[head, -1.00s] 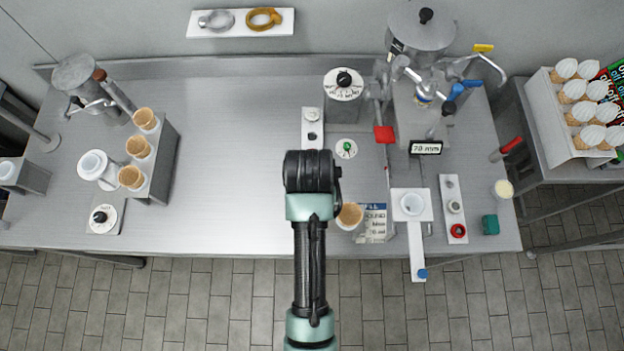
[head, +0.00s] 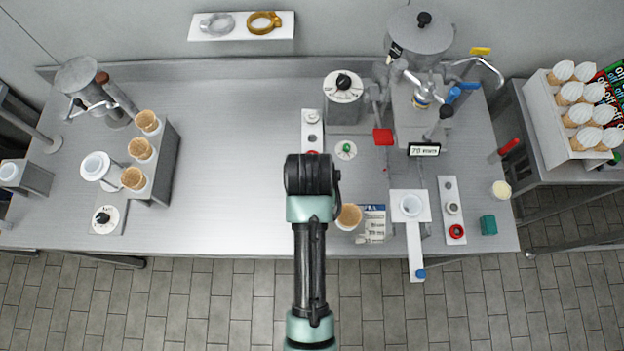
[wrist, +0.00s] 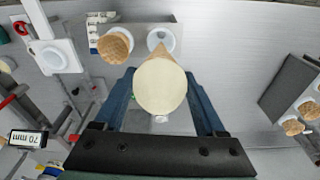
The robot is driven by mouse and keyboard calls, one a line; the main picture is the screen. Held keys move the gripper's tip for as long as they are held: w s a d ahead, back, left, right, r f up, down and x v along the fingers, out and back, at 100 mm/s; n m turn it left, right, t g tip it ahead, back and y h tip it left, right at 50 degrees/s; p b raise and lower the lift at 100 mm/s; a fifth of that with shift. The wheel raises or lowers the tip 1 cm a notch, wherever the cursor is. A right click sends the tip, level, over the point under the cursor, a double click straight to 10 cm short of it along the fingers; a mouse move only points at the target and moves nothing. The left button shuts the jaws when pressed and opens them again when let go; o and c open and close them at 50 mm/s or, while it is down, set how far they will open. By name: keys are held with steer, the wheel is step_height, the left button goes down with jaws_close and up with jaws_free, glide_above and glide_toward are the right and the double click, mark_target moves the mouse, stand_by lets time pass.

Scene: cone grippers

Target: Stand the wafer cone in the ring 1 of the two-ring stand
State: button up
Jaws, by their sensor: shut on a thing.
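My gripper (wrist: 161,92) is shut on the wafer cone (wrist: 160,87), its pale round top facing the wrist camera and its brown tip pointing away. In the wrist view the tip overlaps an empty-looking white ring (wrist: 153,35) of the two-ring stand (wrist: 174,24). I cannot tell whether the tip is above the ring or inside it. Another brown cone (wrist: 115,45) stands in the other ring, beside the held one. In the head view that other cone (head: 349,215) shows just right of my arm, which hides my gripper, the held cone and most of the stand.
A printed card (head: 371,224) lies right of the stand, and a white holder (head: 410,206) stands beyond it. A grey block with several cones (head: 141,149) is at the left. The table between that block and my arm is clear.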

steer(key=shift+f, duration=0.1)
stand_by(0.3)
steer(key=shift+f+b, duration=2.7)
steer(key=shift+f, duration=1.95)
steer(key=o, duration=0.8)
steer(key=r, duration=0.4)
steer(key=s+r, duration=0.1)
steer(key=r, duration=0.8)
steer(key=shift+s+a, duration=0.1)
steer(key=shift+s, duration=0.2)
